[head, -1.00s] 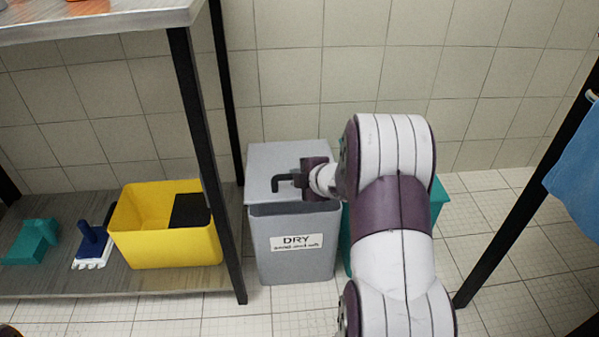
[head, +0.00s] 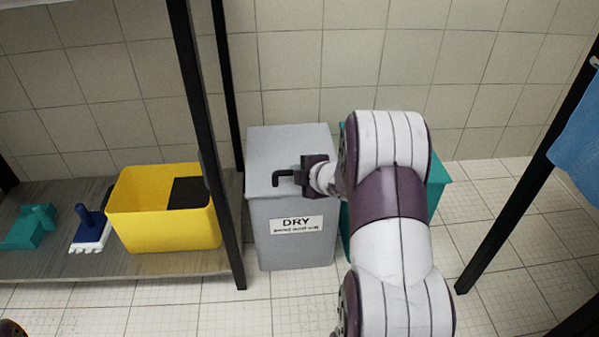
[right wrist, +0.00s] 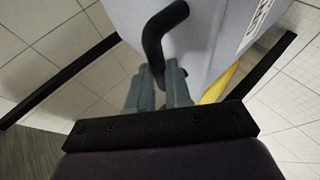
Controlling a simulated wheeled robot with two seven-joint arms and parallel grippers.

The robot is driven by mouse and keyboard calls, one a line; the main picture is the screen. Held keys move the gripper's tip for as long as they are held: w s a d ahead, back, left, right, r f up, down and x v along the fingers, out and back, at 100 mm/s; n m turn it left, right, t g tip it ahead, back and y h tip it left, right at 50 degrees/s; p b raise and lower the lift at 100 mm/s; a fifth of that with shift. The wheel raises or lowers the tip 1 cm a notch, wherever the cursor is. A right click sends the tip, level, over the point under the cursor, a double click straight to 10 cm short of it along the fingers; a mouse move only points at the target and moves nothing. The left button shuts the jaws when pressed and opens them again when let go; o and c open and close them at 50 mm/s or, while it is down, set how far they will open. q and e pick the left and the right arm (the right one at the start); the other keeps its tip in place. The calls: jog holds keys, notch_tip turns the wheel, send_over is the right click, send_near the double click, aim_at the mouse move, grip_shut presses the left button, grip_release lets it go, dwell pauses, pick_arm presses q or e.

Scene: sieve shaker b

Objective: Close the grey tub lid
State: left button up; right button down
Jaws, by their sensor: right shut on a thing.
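The grey tub (head: 294,252) with a DRY label stands on the floor against the tiled wall. Its grey lid (head: 283,146) lies flat over the top, and no gap shows at the front edge in the head view. A black hooked handle (head: 283,177) stands out at the lid's front. My right gripper (head: 302,178) reaches in from the right at the handle. In the right wrist view its grey fingers (right wrist: 162,72) are closed together at the lower end of the black handle (right wrist: 158,30). My arm hides part of the tub's right side.
A teal tub (head: 437,190) stands right of the grey one, partly behind my arm. At left, a low shelf (head: 125,264) with a dark post (head: 222,200) holds a yellow bin (head: 165,230) and brushes. A blue cloth (head: 577,155) hangs at right.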

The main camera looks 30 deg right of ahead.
jog(key=c, duration=1.1)
grip_release()
jog(key=shift+s+a+f+g, duration=0.15)
jog(key=shift+s+f, duration=0.1)
jog(key=shift+f, duration=0.4)
jog(key=shift+s+a+f+g, duration=0.15)
jog(key=shift+s+f, duration=0.1)
jog(key=shift+f, duration=0.35)
jog(key=shift+o, duration=0.2)
jog(key=r+p+v, duration=0.1)
jog(key=p+v, duration=0.7)
jog(key=v, duration=0.5)
jog(key=shift+w, duration=0.3)
jog(key=shift+d, duration=0.15)
